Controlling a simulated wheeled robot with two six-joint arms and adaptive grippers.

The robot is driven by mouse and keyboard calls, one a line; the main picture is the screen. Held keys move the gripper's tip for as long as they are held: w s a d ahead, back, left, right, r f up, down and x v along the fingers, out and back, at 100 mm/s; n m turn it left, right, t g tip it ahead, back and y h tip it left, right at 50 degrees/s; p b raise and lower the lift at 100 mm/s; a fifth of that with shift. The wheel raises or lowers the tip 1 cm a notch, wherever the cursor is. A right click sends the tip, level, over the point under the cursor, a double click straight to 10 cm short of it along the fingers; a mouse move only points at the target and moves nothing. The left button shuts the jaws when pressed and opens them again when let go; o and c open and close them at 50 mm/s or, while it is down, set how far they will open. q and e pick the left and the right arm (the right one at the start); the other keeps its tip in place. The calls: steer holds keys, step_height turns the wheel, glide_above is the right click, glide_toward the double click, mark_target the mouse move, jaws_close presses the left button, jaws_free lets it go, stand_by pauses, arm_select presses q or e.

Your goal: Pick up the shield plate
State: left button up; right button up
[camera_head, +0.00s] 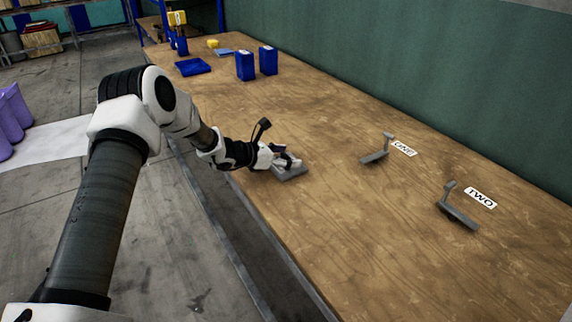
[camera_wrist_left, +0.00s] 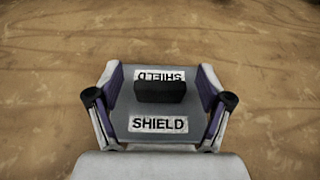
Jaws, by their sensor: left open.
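The shield plate is a flat grey plate with a dark raised block in its middle and two white SHIELD labels. It lies on the wooden table (camera_head: 330,215) near its left edge, and the plate (camera_head: 293,173) is partly hidden by my gripper in the head view. In the left wrist view the plate (camera_wrist_left: 160,107) sits centred between the fingers. My left gripper (camera_head: 287,162) is open, with one finger on each side of the plate; its fingers (camera_wrist_left: 160,100) also frame the plate in the wrist view. I cannot tell whether they touch it. My right gripper is not in view.
Two small grey presses, one (camera_head: 375,156) by the label ONE (camera_head: 404,148) and one (camera_head: 459,213) by the label TWO (camera_head: 480,198), stand to the right. Blue boxes (camera_head: 245,66) and a blue tray (camera_head: 193,67) are at the far end. A green wall (camera_head: 420,70) borders the table.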

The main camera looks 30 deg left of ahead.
arm_select(q)
jaws_close()
